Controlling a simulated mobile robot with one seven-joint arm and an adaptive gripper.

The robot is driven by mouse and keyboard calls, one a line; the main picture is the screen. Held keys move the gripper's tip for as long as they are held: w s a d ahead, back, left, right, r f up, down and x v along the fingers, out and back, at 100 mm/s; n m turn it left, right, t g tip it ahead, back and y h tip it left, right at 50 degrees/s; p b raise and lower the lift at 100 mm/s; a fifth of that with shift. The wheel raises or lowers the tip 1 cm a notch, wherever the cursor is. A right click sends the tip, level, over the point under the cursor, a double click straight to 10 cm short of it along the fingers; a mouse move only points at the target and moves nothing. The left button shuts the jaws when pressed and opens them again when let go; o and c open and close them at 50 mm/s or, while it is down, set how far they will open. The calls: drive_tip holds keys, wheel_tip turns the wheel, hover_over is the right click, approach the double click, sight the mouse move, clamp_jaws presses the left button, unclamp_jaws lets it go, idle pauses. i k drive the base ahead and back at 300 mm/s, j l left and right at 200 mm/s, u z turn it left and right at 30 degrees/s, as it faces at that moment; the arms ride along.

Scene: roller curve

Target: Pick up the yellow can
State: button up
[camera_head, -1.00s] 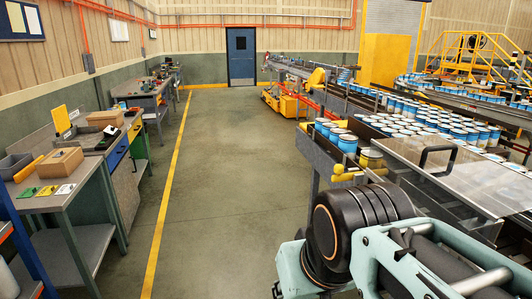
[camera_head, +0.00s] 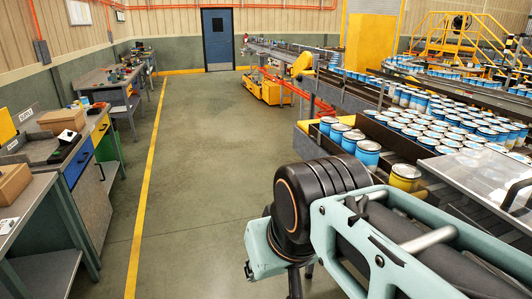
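The yellow can (camera_head: 405,177) stands upright near the front end of the roller conveyor, with a pale lid and a yellow body. It is just in front of several blue cans, and the nearest blue can (camera_head: 368,153) is to its left and slightly behind. My arm fills the lower right of the view, below and in front of the yellow can. My gripper's fingers do not show. A dark piece at the arm's lower left edge is too unclear to name.
Many blue cans (camera_head: 440,125) crowd the conveyor behind. A clear cover with a black handle (camera_head: 517,190) lies right of the yellow can. Workbenches (camera_head: 45,195) line the left wall. The floor aisle (camera_head: 200,150) between is free.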

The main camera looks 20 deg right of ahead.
sight(406, 178)
drive_tip(key=i+z, duration=0.35)
drive_tip(key=i+j+z, duration=0.25)
drive_tip(key=i+z, duration=0.15)
drive_tip(key=i, duration=0.15)
drive_tip(key=i+z, duration=0.3)
drive_tip(key=z, duration=0.2)
drive_tip(key=i+j+z, duration=0.15)
drive_tip(key=z, duration=0.35)
drive_tip(key=i+j+z, duration=0.25)
drive_tip(key=z, duration=0.2)
drive_tip(key=i+j+z, duration=0.3)
drive_tip(key=z, duration=0.2)
